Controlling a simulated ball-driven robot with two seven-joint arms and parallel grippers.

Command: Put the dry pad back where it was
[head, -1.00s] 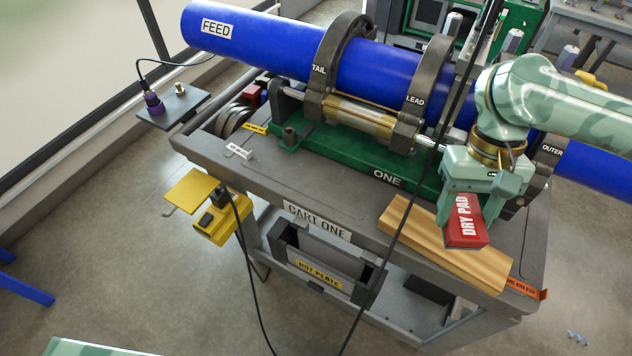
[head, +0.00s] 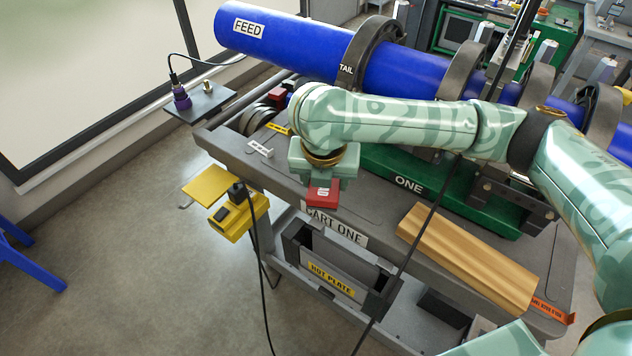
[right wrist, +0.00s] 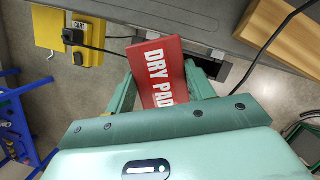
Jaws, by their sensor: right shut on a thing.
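The red dry pad (head: 322,194) is in my right gripper (head: 322,180), in front of the cart's near edge, just above the CART ONE label in the head view. Most of its lettering is hidden there by the gripper. In the right wrist view the dry pad (right wrist: 155,62) sits between the two fingers of my right gripper (right wrist: 160,84), with its white DRY PAD lettering facing the camera. The fingers are shut on it. My left gripper is not in view.
The grey cart top (head: 385,192) holds a wooden block (head: 467,258) at right and a green clamp base (head: 425,185) under the blue pipe (head: 270,32). A yellow box (head: 238,216) hangs at the cart's left. A hot plate holder (head: 330,270) is below. A black cable crosses the front.

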